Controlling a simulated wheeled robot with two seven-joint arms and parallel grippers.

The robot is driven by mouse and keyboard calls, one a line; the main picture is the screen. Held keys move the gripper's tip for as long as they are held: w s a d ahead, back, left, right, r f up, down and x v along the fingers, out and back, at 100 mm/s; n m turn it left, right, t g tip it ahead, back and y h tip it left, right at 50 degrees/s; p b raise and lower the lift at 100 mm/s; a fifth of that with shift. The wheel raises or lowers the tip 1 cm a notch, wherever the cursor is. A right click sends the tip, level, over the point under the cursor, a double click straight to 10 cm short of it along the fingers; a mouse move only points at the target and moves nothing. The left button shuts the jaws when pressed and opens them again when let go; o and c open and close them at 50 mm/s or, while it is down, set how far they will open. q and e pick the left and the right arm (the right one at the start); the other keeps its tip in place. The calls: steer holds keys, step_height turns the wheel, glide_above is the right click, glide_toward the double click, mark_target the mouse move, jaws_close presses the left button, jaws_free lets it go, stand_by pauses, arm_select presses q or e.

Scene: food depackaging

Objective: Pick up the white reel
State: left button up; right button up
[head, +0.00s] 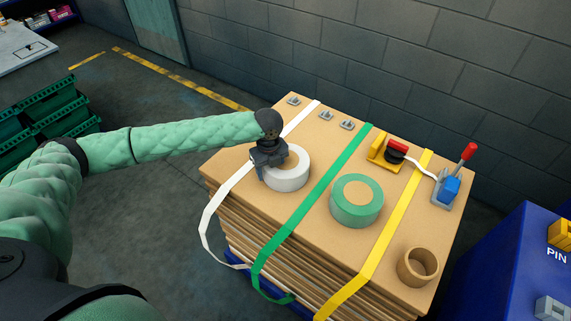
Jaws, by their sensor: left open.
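The white reel (289,180) lies flat on top of the stack of brown boards, near its left side, beside the white strap (234,184). My left gripper (270,169) is over the left part of the reel, pointing down, and hides its upper left side. It is open. The dark fingers are small, and I cannot tell whether they touch the reel or straddle its wall. My right gripper is not in view.
A green reel (356,213), a brown empty ring (417,266), a yellow and red tool (387,151) and a blue tool with a red handle (451,184) stand on the boards (330,262). Green (316,196) and yellow (391,229) straps cross them. A blue bin (510,265) stands at right.

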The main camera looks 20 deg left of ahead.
arm_select(q)
steer(key=shift+w+f, duration=0.15)
steer(key=shift+f, duration=0.15)
steer(key=shift+r, duration=0.1)
steer(key=c, duration=0.5)
jaws_close()
